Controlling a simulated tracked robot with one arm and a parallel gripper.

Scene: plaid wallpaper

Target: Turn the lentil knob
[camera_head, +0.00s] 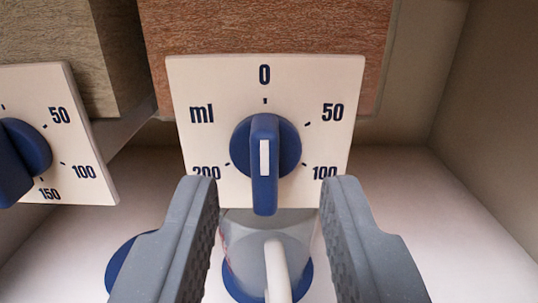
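A blue knob (265,150) sits on a white dial plate (230,85) marked 0, 50, 100, 200 and ml. The part of the dial below the knob is partly hidden. My gripper (270,190) is open, with one grey finger on each side below the knob. The fingers are apart from the knob's grip, and nothing is between them at the knob. No lentil label is readable, so I cannot tell which knob is the lentil one.
A second white dial (85,140) with a blue knob (22,150) is at the left edge. A clear container with a white handle (277,270) and blue base stands below the middle dial. A brown textured box (265,25) is behind it. The pale shelf at right is clear.

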